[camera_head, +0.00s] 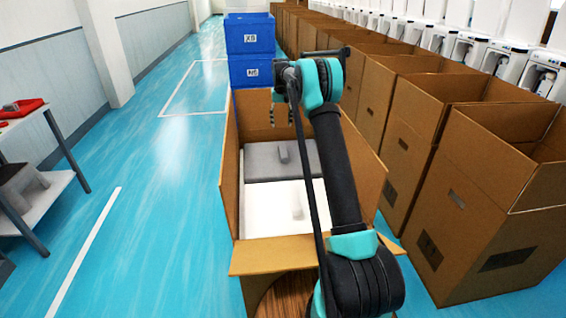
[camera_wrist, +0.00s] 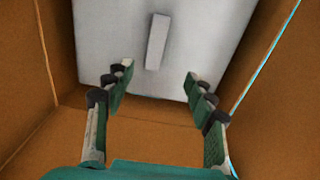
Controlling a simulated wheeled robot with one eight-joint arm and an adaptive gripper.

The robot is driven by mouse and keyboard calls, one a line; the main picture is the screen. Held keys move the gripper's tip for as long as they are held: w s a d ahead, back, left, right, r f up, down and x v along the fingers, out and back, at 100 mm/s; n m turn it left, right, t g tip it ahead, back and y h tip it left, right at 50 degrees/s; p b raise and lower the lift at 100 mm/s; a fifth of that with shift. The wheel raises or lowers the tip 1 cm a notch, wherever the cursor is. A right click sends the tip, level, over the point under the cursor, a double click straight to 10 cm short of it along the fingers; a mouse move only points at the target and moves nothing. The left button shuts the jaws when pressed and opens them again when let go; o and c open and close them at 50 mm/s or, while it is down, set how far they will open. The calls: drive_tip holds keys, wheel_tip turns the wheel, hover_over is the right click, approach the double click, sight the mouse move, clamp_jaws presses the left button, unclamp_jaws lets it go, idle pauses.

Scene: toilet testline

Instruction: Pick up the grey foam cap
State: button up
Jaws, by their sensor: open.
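The grey foam cap (camera_head: 262,162) lies flat in the far part of an open cardboard box (camera_head: 372,180), with a raised rib on its top. A white foam piece (camera_head: 262,212) with a similar rib lies nearer in the same box. My gripper (camera_head: 282,116) is open and empty, pointing down above the box's far end. In the wrist view a pale grey panel, which looks like the grey cap (camera_wrist: 215,35), shows its rib ahead between the spread fingers (camera_wrist: 157,78). The fingers look apart from it. My arm hides part of the box's right side.
Cardboard walls (camera_wrist: 40,100) rise close around the gripper on several sides. Blue crates (camera_head: 250,35) stand beyond the box. A row of open cardboard boxes (camera_head: 465,185) runs along the right. A shelf (camera_head: 50,180) stands at the left, with clear blue floor between.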

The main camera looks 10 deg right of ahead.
hover_over(283, 151)
drive_tip(key=f, duration=1.2)
drive_tip(key=shift+s+a, duration=0.25)
drive_tip(key=shift+a, duration=0.15)
drive_tip(key=shift+w+d+f, duration=0.1)
drive_tip(key=shift+d+f, duration=0.1)
drive_tip(key=shift+f, duration=1.15)
drive_tip(key=shift+w+d+f, duration=0.1)
drive_tip(key=shift+d+f, duration=0.1)
drive_tip(key=shift+f, duration=1.1)
clamp_jaws()
